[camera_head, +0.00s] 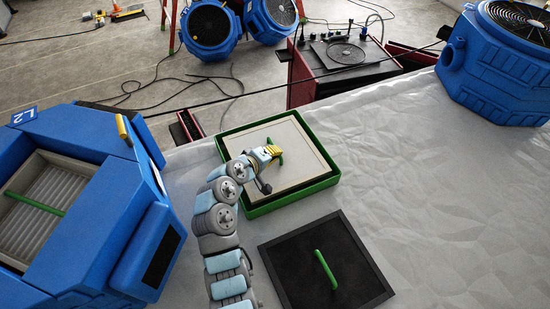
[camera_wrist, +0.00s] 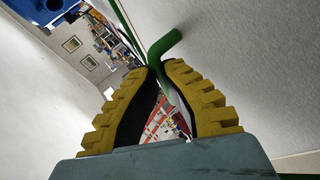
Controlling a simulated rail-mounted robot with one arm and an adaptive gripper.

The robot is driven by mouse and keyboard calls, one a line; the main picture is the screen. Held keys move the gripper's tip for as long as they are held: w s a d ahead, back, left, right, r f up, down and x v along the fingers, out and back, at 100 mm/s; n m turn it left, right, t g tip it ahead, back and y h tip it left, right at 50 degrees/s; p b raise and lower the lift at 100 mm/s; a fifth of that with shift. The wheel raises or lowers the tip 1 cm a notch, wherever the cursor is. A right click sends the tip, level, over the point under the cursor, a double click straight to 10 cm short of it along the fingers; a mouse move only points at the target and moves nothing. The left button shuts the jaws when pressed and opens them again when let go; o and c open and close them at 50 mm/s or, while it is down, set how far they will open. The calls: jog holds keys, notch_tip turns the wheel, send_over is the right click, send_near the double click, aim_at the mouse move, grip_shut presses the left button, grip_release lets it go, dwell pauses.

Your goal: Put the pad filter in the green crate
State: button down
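The green crate (camera_head: 259,208) sits on the covered table in the middle of the head view. A pale, framed square panel, which looks like the pad filter (camera_head: 291,138), lies flat within the crate's rim. Its green handle (camera_head: 280,158) also shows in the wrist view (camera_wrist: 165,45). My gripper (camera_head: 276,152) is over the panel, and its yellow fingers (camera_wrist: 157,70) close on the handle from both sides. The gripper hides part of the handle. I cannot tell whether the panel rests fully on the crate's bottom.
A black framed panel (camera_head: 293,269) with a green handle lies on the table in front of the crate. A blue machine (camera_head: 118,180) with an open slot holding a pleated filter (camera_head: 42,209) stands at left. A blue fan unit (camera_head: 497,75) is at far right.

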jog(key=shift+s+d+f, duration=0.1)
jog(key=shift+s+f, duration=0.1)
jog(key=shift+f, duration=1.05)
jog(key=shift+w+r, duration=0.1)
jog(key=shift+f, duration=0.25)
jog(key=c, duration=1.2)
grip_release()
jog(key=shift+c, duration=0.2)
jog(key=shift+r, duration=0.1)
jog(key=shift+r, duration=0.25)
jog(key=p+v, duration=0.3)
jog(key=v, duration=0.4)
jog(key=shift+s, duration=0.25)
